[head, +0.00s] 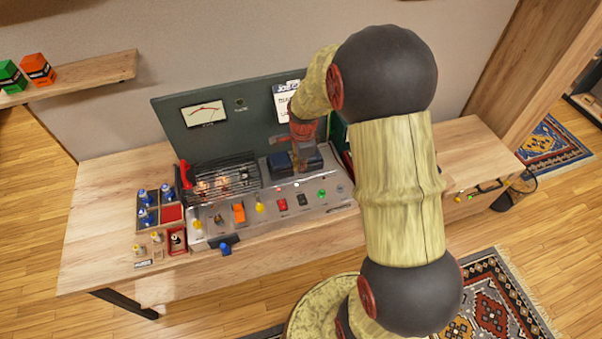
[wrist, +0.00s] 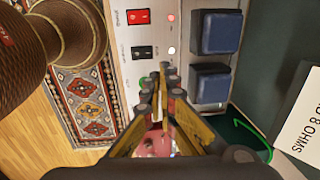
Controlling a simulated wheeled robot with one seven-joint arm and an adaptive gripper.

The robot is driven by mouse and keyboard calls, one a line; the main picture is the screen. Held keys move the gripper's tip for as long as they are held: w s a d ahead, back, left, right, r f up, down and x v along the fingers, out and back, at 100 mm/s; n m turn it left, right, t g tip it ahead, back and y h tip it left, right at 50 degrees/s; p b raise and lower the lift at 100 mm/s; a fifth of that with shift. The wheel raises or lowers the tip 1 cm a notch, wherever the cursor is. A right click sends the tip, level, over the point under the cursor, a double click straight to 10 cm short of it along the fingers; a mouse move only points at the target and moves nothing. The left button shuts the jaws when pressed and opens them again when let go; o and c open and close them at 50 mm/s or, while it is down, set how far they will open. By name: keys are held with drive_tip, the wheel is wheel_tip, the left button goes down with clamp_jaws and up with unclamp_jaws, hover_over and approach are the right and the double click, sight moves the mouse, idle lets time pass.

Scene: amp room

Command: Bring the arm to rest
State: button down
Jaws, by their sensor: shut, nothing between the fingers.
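My arm reaches from the lower right over the bench in the head view. My gripper (head: 302,160) points down above the back right part of the amplifier panel (head: 270,208), near the dark blue blocks (head: 282,165). In the wrist view my gripper (wrist: 163,80) is shut with its fingertips together and nothing between them. Two blue blocks (wrist: 215,33) stand beside the fingers, apart from them. A red switch (wrist: 138,16) and a black switch (wrist: 142,52) are on the panel. My arm hides part of the bench's right side.
A wire cage (head: 222,177) with glowing parts stands left of the gripper. A green board with a meter (head: 205,113) rises behind the panel. A tray of blue-topped parts (head: 145,212) is at the left. The bench's left end (head: 95,250) is bare.

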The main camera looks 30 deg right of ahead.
drive_tip(key=shift+r, duration=0.25)
idle(0.4)
drive_tip(key=s+a+r+n+t+b, duration=0.2)
drive_tip(key=s+a+r+n, duration=0.6)
drive_tip(key=s+r+n, duration=0.2)
drive_tip(key=s+a+r+n+t+b, duration=0.2)
drive_tip(key=s+a+r+n+b, duration=0.1)
drive_tip(key=s+a+r+n, duration=0.5)
drive_tip(key=s+r+n, duration=0.2)
drive_tip(key=s+n, duration=0.1)
drive_tip(key=shift+s+a+r, duration=0.15)
drive_tip(key=shift+s+r, duration=0.05)
drive_tip(key=shift+s, duration=0.05)
